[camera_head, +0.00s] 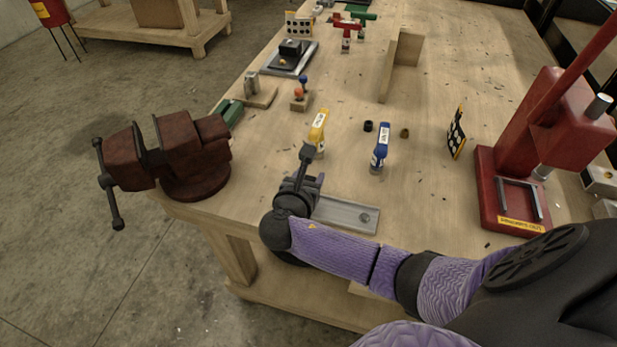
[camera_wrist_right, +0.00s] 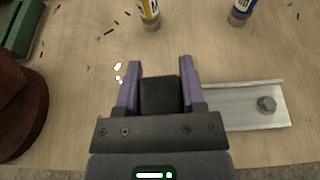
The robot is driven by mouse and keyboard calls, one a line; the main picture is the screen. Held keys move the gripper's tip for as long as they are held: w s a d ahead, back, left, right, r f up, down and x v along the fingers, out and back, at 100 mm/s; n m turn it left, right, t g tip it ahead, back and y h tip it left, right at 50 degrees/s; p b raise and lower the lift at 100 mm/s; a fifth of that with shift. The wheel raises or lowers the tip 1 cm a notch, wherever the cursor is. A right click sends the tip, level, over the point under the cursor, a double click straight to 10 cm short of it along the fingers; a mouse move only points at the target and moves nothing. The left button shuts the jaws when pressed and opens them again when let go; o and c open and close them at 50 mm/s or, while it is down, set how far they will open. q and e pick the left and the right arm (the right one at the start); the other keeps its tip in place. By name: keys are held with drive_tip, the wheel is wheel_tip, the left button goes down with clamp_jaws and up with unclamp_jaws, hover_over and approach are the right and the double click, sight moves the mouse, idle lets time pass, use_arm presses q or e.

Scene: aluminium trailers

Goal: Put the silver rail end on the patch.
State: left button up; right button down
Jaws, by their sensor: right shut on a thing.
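My right gripper (camera_head: 307,172) is over the near part of the workbench, with its two purple fingers on either side of a dark block (camera_wrist_right: 160,95). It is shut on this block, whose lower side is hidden. A silver rail (camera_head: 348,214) with a bolt near its right end lies flat at the bench's front edge. It also shows in the right wrist view (camera_wrist_right: 240,105), to the right of the fingers; the gripper hides its left part. I cannot make out a clear patch. My left gripper is not in view.
A yellow bottle (camera_head: 318,131) and a blue bottle (camera_head: 380,148) stand beyond the gripper. A dark red vise (camera_head: 165,155) is at the left edge, and a red press (camera_head: 510,185) at the right. Small black (camera_head: 368,126) and olive (camera_head: 405,132) pieces lie between them.

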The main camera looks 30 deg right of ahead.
drive_tip(key=shift+c, duration=1)
unclamp_jaws()
drive_tip(key=shift+s+a+r, duration=0.2)
drive_tip(key=shift+a+r, duration=0.05)
drive_tip(key=p+v, duration=0.4)
drive_tip(key=v, duration=0.6)
drive_tip(key=a+f+m+y, duration=0.5)
drive_tip(key=a+m+y, duration=0.2)
drive_tip(key=m+y, duration=0.2)
drive_tip(key=s+d+f+m+g+y, duration=0.15)
drive_tip(key=s+f+m, duration=0.25)
drive_tip(key=s+f, duration=0.45)
drive_tip(key=s+d+f+m+g, duration=0.3)
drive_tip(key=s+f+m, duration=0.15)
drive_tip(key=f, duration=0.65)
drive_tip(key=s+d+f+m+g, duration=0.1)
drive_tip(key=s+f+m+g, duration=0.1)
drive_tip(key=s, duration=0.7)
drive_tip(key=s+d+f+m+g, duration=0.2)
drive_tip(key=s+f+m, duration=0.2)
drive_tip(key=s, duration=0.5)
drive_tip(key=shift+s+d, duration=0.2)
